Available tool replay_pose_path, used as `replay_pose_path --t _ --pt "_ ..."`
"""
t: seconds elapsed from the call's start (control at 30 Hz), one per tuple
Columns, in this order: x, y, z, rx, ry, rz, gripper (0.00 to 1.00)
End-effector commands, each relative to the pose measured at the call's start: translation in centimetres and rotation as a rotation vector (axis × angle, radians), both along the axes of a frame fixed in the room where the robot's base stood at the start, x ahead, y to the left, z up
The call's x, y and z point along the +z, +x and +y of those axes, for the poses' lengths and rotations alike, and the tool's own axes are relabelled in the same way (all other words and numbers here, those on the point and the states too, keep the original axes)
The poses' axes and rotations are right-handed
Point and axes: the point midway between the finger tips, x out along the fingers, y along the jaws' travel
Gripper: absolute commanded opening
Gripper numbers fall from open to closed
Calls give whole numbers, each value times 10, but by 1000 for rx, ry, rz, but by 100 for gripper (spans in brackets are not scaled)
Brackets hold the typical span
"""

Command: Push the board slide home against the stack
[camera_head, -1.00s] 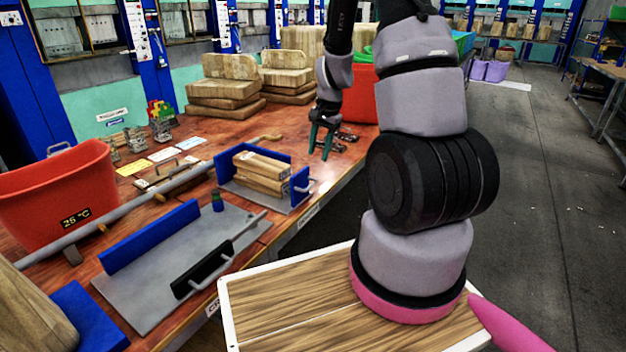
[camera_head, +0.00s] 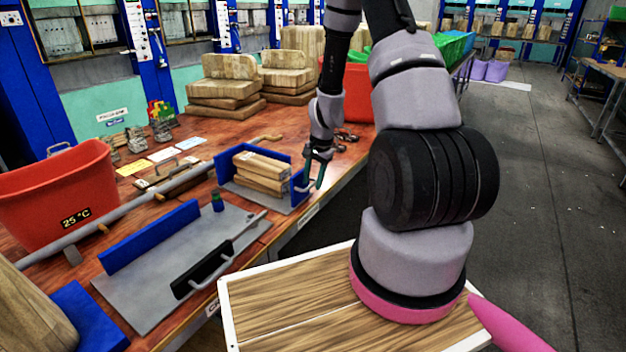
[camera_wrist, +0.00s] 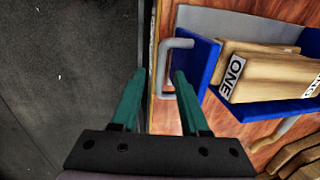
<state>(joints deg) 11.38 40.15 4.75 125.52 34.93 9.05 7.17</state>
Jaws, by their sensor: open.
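The board slide is a blue upright plate (camera_head: 298,188) with a grey bar handle (camera_wrist: 168,66) on its outer face; the plate also shows in the wrist view (camera_wrist: 212,68). The stack of pale wooden boards (camera_head: 262,170) lies behind the plate on a grey base with a blue back wall. In the wrist view the stack (camera_wrist: 265,75) carries a label "ONE". A narrow gap seems to show between plate and stack. My gripper (camera_wrist: 160,76) is open, its green fingers on either side of the handle in the picture. I cannot tell whether they touch it.
A second grey plate (camera_head: 160,280) with a blue fence and black handle lies nearer on the bench. A red bucket (camera_head: 60,195) stands at left. Wooden blocks (camera_head: 225,85) and a red bin (camera_head: 358,95) stand behind. The floor right of the bench is open.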

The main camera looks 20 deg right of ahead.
Motion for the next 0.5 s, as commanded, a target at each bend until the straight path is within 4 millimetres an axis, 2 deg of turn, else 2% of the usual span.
replay_pose_path --t 0.07,0.1,0.2,0.4,0.5 --pt "0 0 0 0 0 0 45" --pt "0 0 0 0 0 0 37" --pt "0 0 0 0 0 0 0" --pt "0 1 1 1 0 0 0" --pt "0 11 8 5 -1 -2 0"
